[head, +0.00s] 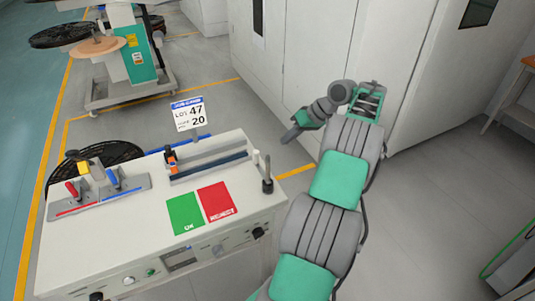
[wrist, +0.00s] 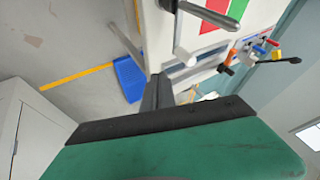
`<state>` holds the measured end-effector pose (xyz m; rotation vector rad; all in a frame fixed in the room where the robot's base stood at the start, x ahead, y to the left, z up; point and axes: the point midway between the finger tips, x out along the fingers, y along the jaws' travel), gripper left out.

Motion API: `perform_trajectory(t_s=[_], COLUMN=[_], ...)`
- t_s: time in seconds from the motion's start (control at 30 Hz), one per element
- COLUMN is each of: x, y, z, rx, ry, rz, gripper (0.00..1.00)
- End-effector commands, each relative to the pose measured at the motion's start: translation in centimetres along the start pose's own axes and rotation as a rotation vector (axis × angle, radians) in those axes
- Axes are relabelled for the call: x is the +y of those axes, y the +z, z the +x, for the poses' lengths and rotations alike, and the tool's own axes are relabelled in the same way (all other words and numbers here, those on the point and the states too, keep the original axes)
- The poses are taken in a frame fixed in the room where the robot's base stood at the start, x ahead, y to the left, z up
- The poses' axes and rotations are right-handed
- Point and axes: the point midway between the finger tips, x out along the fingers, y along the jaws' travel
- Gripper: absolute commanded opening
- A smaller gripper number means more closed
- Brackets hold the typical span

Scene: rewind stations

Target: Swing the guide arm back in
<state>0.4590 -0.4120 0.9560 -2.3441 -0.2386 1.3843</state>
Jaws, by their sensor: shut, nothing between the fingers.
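The white rewind station (head: 120,240) stands in the lower left of the head view. At its right end stands a dark upright post with a rounded top (head: 267,175), which may belong to the guide arm. My gripper (head: 287,139) is shut and empty, in the air beyond the station's right end. Its dark fingers (wrist: 157,92) also show in the wrist view, below the grey cylinder and apparently apart from it.
Red (head: 217,201) and green (head: 185,213) panels lie on the station top. A plate with coloured levers (head: 97,193) and a slotted rail (head: 208,165) are also there. White cabinets (head: 310,60) stand behind my arm. A blue bin (wrist: 129,79) is on the floor.

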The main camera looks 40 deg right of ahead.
Motion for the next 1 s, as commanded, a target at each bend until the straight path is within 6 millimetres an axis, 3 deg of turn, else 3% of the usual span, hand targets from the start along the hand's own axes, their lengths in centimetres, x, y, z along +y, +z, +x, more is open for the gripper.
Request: perform_trajectory(t_s=[0.03,0.27,0.5,1.0], x=[0.0,-0.1,-3.2,-3.6], y=[0.2,0.1,-0.1,-0.1], z=[1.6,6.4,7.5,7.7], rx=[-0.003,-0.002,0.0,-0.003], ry=[-0.002,-0.002,0.0,-0.003], rz=[-0.001,-0.001,-0.002,-0.006], gripper=[0.0,0.0,0.0,0.0])
